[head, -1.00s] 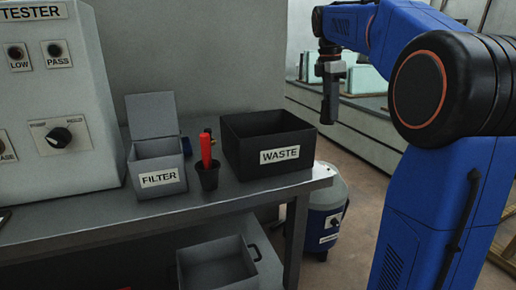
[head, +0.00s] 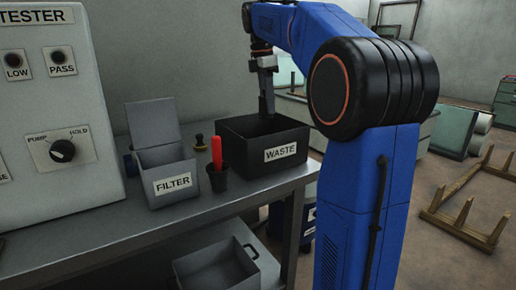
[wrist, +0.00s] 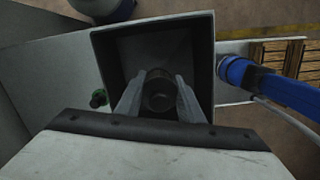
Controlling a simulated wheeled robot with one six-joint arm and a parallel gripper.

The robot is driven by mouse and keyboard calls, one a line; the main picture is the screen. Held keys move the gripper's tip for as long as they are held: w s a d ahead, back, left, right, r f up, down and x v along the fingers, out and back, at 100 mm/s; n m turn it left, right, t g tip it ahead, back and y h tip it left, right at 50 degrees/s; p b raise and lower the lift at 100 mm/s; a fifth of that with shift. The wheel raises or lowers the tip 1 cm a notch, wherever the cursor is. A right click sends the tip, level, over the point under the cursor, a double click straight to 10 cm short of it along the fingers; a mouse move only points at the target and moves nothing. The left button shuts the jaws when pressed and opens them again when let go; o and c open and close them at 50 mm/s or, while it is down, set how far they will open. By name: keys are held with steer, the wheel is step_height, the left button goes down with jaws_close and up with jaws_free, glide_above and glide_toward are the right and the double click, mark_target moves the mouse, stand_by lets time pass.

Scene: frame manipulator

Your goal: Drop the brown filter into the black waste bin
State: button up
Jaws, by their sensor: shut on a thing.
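The black waste bin (head: 235,160), labelled WASTE, stands on the bench in the head view. My gripper (head: 267,108) points down over the bin, its tip at or just inside the opening. In the wrist view the bin (wrist: 108,52) lies below my gripper (wrist: 160,98). Its two fingers are shut on a dark round thing, which I take to be the brown filter (wrist: 159,88); its colour looks nearly black here. The filter shows end-on between the fingers, against the bin's inside. The fingers' far ends are hidden behind the bin wall in the head view.
A grey open box labelled FILTER (head: 165,160) and a black cup (head: 217,181) with a red-handled tool (head: 216,152) stand left of the bin. The tester (head: 50,110) is farther left. A grey tray (head: 212,272) sits below the bench top.

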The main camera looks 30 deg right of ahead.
steer(key=shift+f, duration=2.2)
steer(key=o, duration=1.2)
steer(key=shift+c, duration=0.2)
steer(key=shift+r, duration=0.1)
